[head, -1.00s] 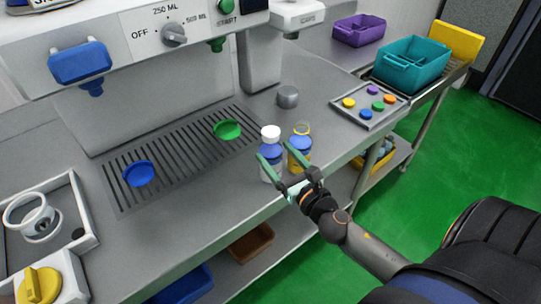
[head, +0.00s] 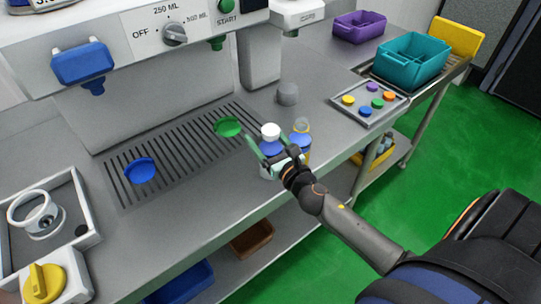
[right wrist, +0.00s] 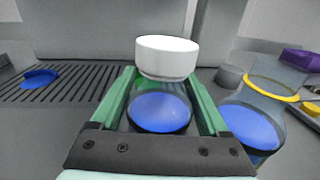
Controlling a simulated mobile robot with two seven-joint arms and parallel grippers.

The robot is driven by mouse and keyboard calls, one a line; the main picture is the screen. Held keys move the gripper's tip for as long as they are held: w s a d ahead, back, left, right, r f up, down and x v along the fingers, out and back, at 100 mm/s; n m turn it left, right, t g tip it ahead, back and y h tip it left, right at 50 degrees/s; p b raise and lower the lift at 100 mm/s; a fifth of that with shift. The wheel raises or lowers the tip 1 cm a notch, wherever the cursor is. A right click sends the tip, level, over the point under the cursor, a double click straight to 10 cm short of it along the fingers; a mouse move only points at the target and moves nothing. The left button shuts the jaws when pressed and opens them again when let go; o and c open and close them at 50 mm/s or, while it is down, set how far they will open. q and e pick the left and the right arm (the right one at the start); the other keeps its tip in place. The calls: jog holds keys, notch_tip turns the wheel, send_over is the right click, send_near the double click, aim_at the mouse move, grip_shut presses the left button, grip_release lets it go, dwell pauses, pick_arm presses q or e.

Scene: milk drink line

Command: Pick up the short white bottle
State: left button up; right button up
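The short white bottle (head: 271,131) stands upright near the front edge of the counter, with a white cap and a blue patch below it. It also shows in the right wrist view (right wrist: 167,57), where its clear body sits between the two green fingers. My right gripper (head: 272,149) reaches in from the front right with its fingers apart, one on each side of the bottle. I cannot tell whether either finger touches it. My left gripper is not in view.
A similar bottle with a yellow ring (right wrist: 272,80) stands close on the right. A grey cylinder (head: 288,93) is behind. The slotted drain (head: 185,150) holds a green disc (head: 227,127) and a blue disc (head: 139,171). A token tray (head: 370,102) lies farther right.

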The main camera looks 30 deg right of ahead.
jog(key=c, duration=1.2)
jog(key=shift+r, duration=0.2)
